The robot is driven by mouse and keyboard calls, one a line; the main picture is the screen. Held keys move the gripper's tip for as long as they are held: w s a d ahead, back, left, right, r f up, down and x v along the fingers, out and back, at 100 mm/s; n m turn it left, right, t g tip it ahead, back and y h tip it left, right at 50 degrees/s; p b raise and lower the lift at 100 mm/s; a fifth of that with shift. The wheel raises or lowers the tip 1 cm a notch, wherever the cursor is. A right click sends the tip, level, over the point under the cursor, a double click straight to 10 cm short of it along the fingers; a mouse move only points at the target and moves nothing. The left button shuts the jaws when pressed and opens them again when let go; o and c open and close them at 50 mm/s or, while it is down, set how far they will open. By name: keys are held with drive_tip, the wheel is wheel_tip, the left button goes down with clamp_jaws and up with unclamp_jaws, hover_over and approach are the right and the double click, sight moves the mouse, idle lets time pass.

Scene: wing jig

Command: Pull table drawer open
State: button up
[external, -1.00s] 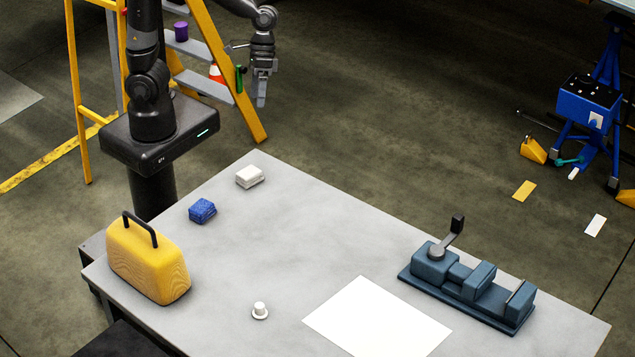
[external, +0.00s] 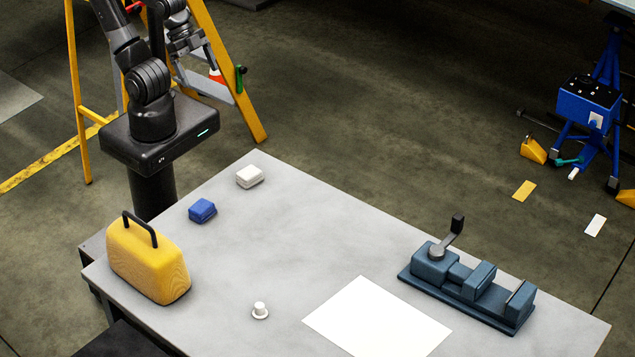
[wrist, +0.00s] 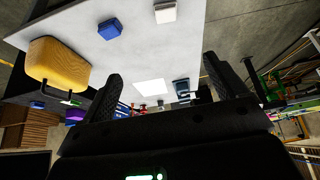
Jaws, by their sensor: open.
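The grey work table (external: 300,215) fills the lower middle of the external view, and its top also shows in the wrist view (wrist: 140,55). I cannot make out a drawer front or drawer handle in either view. A dark frame shows under the table's left edge in the external view. My gripper (external: 207,55) is in the air beyond the table's far left corner, in front of the ladder and apart from the table. In the wrist view my gripper (wrist: 160,68) has its two dark fingers wide apart, with nothing held between them.
A yellow case (external: 148,262), a blue block (external: 202,211), a white block (external: 249,176), a small white knob-like piece (external: 260,311), a white sheet (external: 378,318) and a blue vise (external: 468,285) are on the table. A yellow ladder (external: 228,75) stands behind my base.

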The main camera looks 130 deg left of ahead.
drive_tip(key=shift+r, duration=0.15)
drive_tip(key=c, duration=0.3)
drive_tip(key=r, duration=0.5)
drive_tip(key=shift+w, duration=0.3)
drive_tip(key=c, duration=0.5)
drive_tip(key=w+h, duration=0.1)
drive_tip(key=w, duration=0.1)
drive_tip(key=w+n+g+h, duration=0.1)
drive_tip(key=w, duration=0.1)
drive_tip(key=w+h, duration=0.1)
drive_tip(key=w, duration=0.2)
drive_tip(key=shift+d+f+n+g, duration=0.2)
drive_tip(key=shift+d+n+g, duration=0.1)
drive_tip(key=shift+d+g, duration=0.1)
drive_tip(key=c, duration=0.3)
drive_tip(key=w+a+n+t+h, duration=0.2)
drive_tip(key=w+a+h, duration=0.2)
drive_tip(key=w+a, duration=0.4)
drive_tip(key=w+a+n+t+h, duration=0.1)
drive_tip(key=w+a+n+h, duration=0.3)
drive_tip(key=w, duration=0.6)
drive_tip(key=shift+c, duration=0.2)
drive_tip(key=w+a+t, duration=0.4)
drive_tip(key=a+t, duration=0.1)
drive_tip(key=a, duration=0.8)
wheel_tip(320, 180, down, 46)
drive_tip(key=w, duration=0.1)
drive_tip(key=x, duration=1)
drive_tip(key=shift+d, duration=0.25)
